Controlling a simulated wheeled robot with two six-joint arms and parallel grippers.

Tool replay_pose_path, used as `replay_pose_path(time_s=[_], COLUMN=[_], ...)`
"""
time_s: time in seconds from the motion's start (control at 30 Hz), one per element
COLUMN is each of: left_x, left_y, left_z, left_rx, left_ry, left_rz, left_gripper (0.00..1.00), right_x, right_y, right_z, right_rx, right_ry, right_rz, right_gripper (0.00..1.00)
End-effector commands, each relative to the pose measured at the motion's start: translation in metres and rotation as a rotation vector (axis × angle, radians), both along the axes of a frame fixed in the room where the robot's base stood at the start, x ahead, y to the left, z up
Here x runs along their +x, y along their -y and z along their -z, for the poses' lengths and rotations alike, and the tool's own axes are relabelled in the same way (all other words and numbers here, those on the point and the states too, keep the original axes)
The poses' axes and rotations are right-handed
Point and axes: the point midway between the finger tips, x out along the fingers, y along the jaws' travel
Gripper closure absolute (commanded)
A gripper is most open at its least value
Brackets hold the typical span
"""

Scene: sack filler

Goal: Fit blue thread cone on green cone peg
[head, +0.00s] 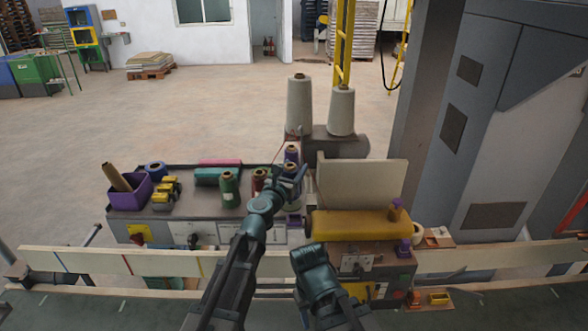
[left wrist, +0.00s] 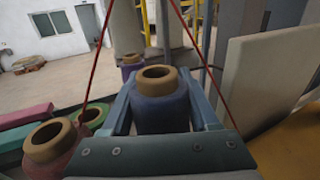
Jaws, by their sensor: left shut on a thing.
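My left gripper (head: 294,174) is shut on a blue thread cone (left wrist: 160,108) with a tan top. The cone stands between the two fingers in the left wrist view and looks upright; its lower part is hidden. In the head view the held cone (head: 289,169) is partly covered by the gripper. A purple cone (head: 291,152) stands just behind it. A green cone (head: 228,188) and a red cone (head: 258,180) stand to its left. I cannot make out the green cone peg. My right arm is low in the middle of the head view; its fingertips cannot be made out.
Two tall cream cones (head: 299,104) stand at the back. A pale upright panel (head: 362,184) and a yellow roll (head: 360,224) are to the right. A purple bin (head: 129,192) is at the left. Red threads run close past the held cone. A pale rail (head: 130,262) crosses in front.

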Motion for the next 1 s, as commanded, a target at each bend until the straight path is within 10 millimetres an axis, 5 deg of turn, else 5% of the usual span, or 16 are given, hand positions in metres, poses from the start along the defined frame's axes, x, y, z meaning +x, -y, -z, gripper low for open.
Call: replay_pose_path(time_s=[0.9,0.93,1.0], left_x=[0.0,0.0,0.0], left_y=[0.0,0.0,0.0], left_z=[0.022,0.022,0.022], left_rx=[0.0,0.0,0.0], left_ry=[0.0,0.0,0.0], left_rz=[0.0,0.0,0.0], left_gripper=[1.0,0.37,0.25], right_x=[0.0,0.0,0.0], right_y=[0.0,0.0,0.0], right_z=[0.022,0.022,0.022], right_rx=[0.0,0.0,0.0], right_ry=[0.0,0.0,0.0], right_rz=[0.0,0.0,0.0], right_gripper=[0.5,0.5,0.5])
